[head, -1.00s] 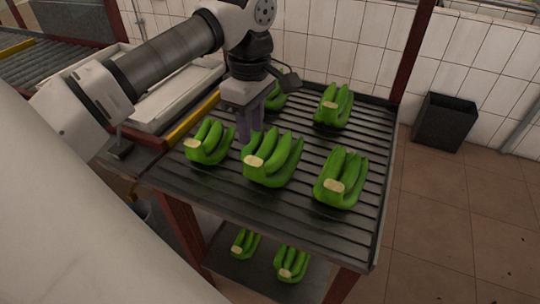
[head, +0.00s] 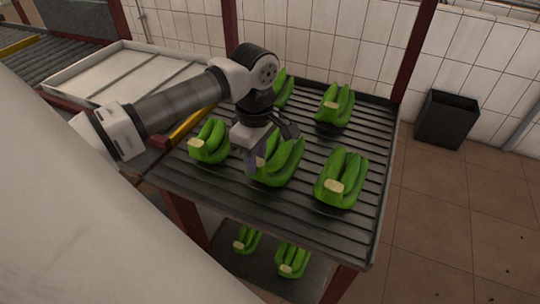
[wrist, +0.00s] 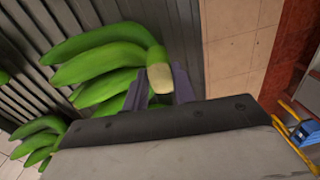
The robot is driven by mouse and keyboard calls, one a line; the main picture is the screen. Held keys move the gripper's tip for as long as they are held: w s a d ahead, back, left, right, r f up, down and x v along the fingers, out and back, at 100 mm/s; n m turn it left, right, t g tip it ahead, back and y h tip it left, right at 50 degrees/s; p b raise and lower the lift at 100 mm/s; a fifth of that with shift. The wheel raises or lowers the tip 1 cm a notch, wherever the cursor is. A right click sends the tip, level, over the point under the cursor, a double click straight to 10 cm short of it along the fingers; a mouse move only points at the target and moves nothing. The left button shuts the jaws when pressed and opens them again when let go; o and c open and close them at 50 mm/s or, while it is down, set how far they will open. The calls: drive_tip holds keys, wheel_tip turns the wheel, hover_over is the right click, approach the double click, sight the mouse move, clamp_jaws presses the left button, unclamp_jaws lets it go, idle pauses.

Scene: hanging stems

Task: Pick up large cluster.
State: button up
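Several green banana clusters lie on a slatted dark table. The large cluster (head: 285,163) in the middle is partly hidden in the head view by my gripper (head: 252,165), which points down at its cut-stem end. In the wrist view the same cluster (wrist: 98,62) spreads to the upper left, and its pale cut crown (wrist: 160,80) shows between the two purple fingers of my gripper (wrist: 160,88). The fingers stand apart on either side of the crown. I cannot tell whether they touch it.
Other clusters lie left (head: 209,143), back right (head: 333,106), front right (head: 341,178) and behind (head: 284,90). Two clusters (head: 247,238) (head: 292,260) rest on a lower shelf. Red posts (head: 415,55) flank the table (head: 300,215). A dark bin (head: 446,120) stands on the floor at right.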

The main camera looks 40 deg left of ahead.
drive_tip(key=c, duration=0.5)
drive_tip(key=shift+r, duration=0.1)
